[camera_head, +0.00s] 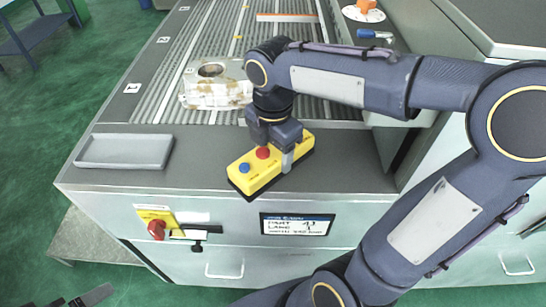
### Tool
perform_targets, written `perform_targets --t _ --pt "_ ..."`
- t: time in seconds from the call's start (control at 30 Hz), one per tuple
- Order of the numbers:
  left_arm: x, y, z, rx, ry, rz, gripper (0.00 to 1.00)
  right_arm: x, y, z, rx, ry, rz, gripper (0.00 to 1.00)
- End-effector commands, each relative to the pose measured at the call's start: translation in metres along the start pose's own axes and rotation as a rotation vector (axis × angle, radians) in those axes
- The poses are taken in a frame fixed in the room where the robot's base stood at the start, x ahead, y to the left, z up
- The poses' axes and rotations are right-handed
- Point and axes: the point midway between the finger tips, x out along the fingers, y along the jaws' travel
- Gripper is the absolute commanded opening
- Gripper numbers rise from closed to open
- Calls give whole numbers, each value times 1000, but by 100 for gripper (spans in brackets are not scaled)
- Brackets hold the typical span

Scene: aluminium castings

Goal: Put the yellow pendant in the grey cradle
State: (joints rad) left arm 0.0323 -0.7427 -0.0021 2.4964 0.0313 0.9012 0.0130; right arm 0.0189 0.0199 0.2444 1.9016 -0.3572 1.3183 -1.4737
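The yellow pendant (256,178), a long box with a red and a blue button, is over the front grey ledge, right of the middle. My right gripper (283,156) comes down on its far right part. One finger lies against the near side; the other is hidden. It looks shut on the pendant, whose near end overlaps the ledge's front edge; I cannot tell how high it is. The grey cradle (125,151), a shallow empty tray, lies on the ledge at the left. Dark parts (79,298) at the bottom left may be my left gripper; its state is unclear.
A pale casting with brown stains (213,86) lies on the ribbed conveyor (165,92) behind. The ledge (203,148) between cradle and pendant is clear. A red rotary switch (156,229) and a small screen (297,224) are on the front face. A blue-handled tool (374,34) lies back right.

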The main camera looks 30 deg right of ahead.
Motion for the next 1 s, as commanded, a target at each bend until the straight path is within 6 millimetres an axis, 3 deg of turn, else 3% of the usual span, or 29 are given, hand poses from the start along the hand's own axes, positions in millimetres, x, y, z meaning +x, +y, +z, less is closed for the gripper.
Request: perform_targets --t 0.03,0.23,0.47,0.67,0.77,1.0 --pt "0 0 0 0 0 0 92 0 0 0 0 0 0 44" --pt "0 0 0 0 0 0 92 -1 0 0 0 0 2 18" --pt "0 0 0 0 0 0 92 -2 0 0 0 0 2 18" --pt "-1 0 0 0 0 0 92 -16 1 0 0 -1 4 18" --pt "-1 0 0 0 0 0 92 -32 1 0 0 -1 6 18" --pt "3 -2 2 0 0 0 92 -80 -14 -39 -6 0 9 18"
